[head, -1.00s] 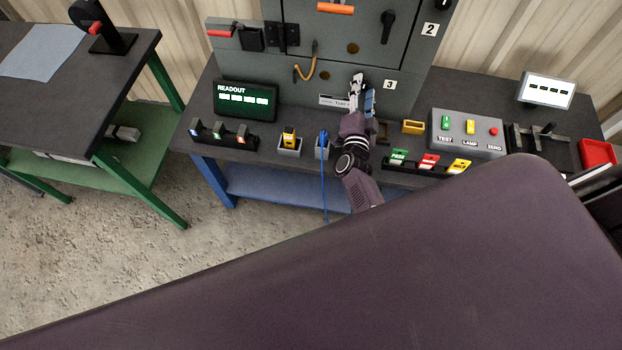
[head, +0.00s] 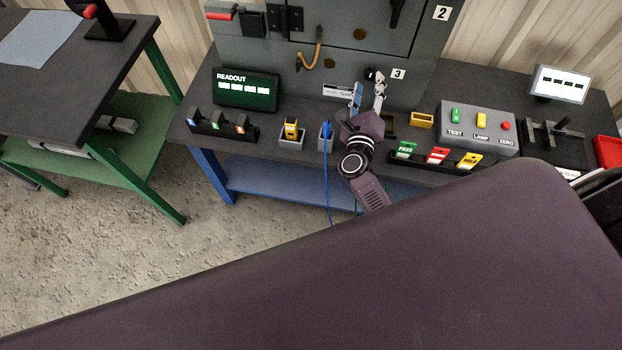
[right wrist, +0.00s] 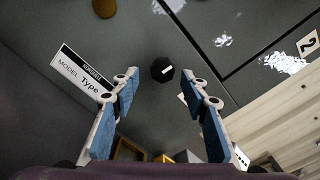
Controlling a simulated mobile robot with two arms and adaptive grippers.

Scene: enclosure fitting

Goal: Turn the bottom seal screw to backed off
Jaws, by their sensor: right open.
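The bottom seal screw (right wrist: 163,69) is a dark round head with a white mark across it, on the lower grey panel. In the head view the screw (head: 371,74) shows as a small dark spot just beyond my right gripper, left of the label 3 (head: 398,74). My right gripper (head: 368,92) is open and empty. In the right wrist view its two blue-padded fingers (right wrist: 159,82) stand apart, with the screw showing between and slightly beyond their tips. They do not seem to touch it. My left gripper is not in view.
The grey enclosure (head: 320,60) stands on the dark bench, with a nameplate (right wrist: 83,73) left of the screw. A readout (head: 247,90), a blue-topped item with a cable (head: 327,131), a yellow block (head: 421,120) and a button box (head: 478,125) stand around my right arm.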

